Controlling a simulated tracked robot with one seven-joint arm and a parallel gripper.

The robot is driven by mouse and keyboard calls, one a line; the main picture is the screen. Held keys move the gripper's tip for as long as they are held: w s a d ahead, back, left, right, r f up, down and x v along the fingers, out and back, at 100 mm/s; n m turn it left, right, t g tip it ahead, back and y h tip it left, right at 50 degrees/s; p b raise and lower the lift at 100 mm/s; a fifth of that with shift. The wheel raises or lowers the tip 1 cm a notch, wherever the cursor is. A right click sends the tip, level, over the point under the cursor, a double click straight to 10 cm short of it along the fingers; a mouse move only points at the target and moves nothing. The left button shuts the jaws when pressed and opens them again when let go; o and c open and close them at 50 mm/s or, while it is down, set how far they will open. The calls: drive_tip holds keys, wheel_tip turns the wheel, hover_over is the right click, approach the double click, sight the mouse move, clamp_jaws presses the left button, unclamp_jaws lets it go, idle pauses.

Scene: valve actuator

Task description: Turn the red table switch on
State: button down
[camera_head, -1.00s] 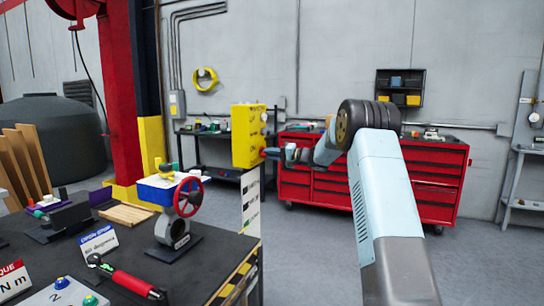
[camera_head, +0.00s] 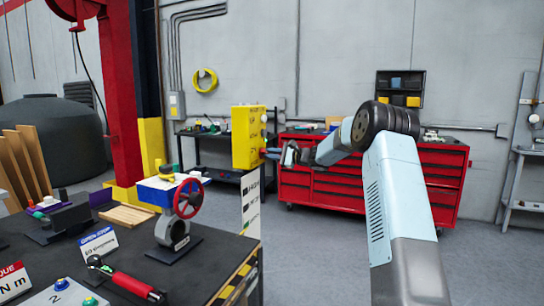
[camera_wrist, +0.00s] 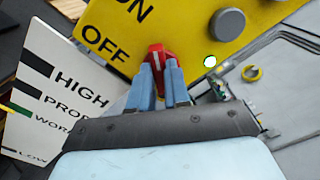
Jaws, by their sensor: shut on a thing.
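A yellow control box (camera_head: 247,137) stands at the table's far right corner, beyond the valve. In the wrist view its yellow face (camera_wrist: 190,25) carries the words ON and OFF, a red switch (camera_wrist: 156,55) and a grey round knob (camera_wrist: 227,24). My gripper (camera_wrist: 163,68) has its two blue fingertips closed around the red switch, one on each side. In the head view my gripper (camera_head: 274,153) reaches the box's right side from the right. The switch handle's lower part is hidden between the fingers, and I cannot tell exactly which label it points to.
A table (camera_head: 195,262) at left holds a valve with a red handwheel (camera_head: 188,198), a red-handled tool (camera_head: 130,285) and signs. A white level chart (camera_wrist: 50,90) hangs below the box. A red tool cabinet (camera_head: 430,185) stands behind my arm. Open floor lies at right.

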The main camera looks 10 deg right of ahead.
drive_tip(key=shift+d+f+m, duration=0.1)
drive_tip(key=shift+f+m, duration=0.15)
drive_tip(key=shift+m, duration=0.35)
drive_tip(key=shift+f, duration=0.15)
drive_tip(key=c, duration=1.3)
unclamp_jaws()
drive_tip(key=shift+o, duration=1.1)
drive_tip(key=shift+r, duration=0.25)
drive_tip(key=v, duration=1.3)
drive_tip(key=shift+d, duration=0.3)
drive_tip(key=shift+s+f, duration=0.1)
drive_tip(key=shift+s, duration=0.05)
